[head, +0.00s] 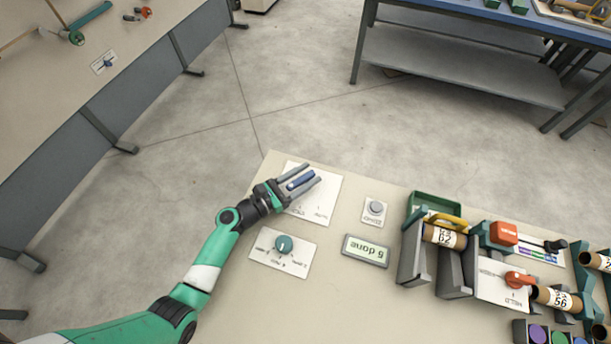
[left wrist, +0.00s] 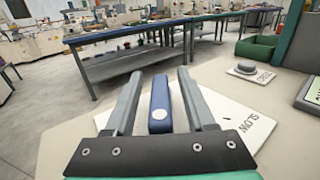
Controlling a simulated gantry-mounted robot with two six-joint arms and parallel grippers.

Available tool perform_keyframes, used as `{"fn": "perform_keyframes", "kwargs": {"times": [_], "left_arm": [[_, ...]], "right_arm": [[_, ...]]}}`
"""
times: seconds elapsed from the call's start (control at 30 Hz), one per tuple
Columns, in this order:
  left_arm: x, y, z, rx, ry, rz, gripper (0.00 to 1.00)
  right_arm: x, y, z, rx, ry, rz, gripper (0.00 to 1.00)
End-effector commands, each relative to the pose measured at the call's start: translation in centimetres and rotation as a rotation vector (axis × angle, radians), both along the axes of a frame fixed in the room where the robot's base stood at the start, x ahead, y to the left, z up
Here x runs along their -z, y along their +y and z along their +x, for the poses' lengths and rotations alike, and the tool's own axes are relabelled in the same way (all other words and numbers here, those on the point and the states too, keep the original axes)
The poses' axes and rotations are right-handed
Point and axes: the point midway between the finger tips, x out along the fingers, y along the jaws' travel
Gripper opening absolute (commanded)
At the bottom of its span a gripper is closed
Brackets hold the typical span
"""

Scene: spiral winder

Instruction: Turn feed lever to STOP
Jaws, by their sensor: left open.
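The feed lever (head: 300,181) is a blue bar on a white plate (head: 325,191) near the table's far left corner. The plate's lettering is partly covered, but SLOW is readable in the left wrist view. My left gripper (head: 312,174) is open, with one finger on each side of the lever. The left wrist view also shows the blue lever (left wrist: 160,105) between the spread fingers, with a visible gap on both sides. My right gripper is not in view.
Nearby on the table are a green dial (head: 284,244), a grey button (head: 376,208) and a display reading "6 done" (head: 366,250). Holders with cardboard tubes (head: 445,237) and an orange-handled lever (head: 519,278) stand at the right. The table's front middle is clear.

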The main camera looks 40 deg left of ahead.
Motion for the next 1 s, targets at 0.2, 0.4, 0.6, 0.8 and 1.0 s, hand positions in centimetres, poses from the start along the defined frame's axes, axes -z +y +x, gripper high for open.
{"fn": "perform_keyframes", "kwargs": {"times": [0.2, 0.4, 0.6, 0.8, 1.0], "left_arm": [[-0.01, 0.03, -0.04, 0.0, 0.0, 0.0, 0.37], [-0.01, 0.03, -0.05, 0.0, 0.0, 0.0, 0.01], [0.0, 0.03, -0.06, 0.0, 0.0, -0.001, 0.0], [0.0, 0.03, -0.06, 0.0, 0.0, -0.001, 0.0], [0.0, 0.03, -0.06, 0.0, 0.0, -0.001, 0.0]], "right_arm": [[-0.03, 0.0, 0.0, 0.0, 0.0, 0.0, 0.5], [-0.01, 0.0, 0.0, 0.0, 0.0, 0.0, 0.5], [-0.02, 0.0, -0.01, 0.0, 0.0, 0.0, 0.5], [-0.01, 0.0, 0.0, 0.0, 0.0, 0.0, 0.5], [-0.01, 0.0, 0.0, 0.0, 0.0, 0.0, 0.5]]}}
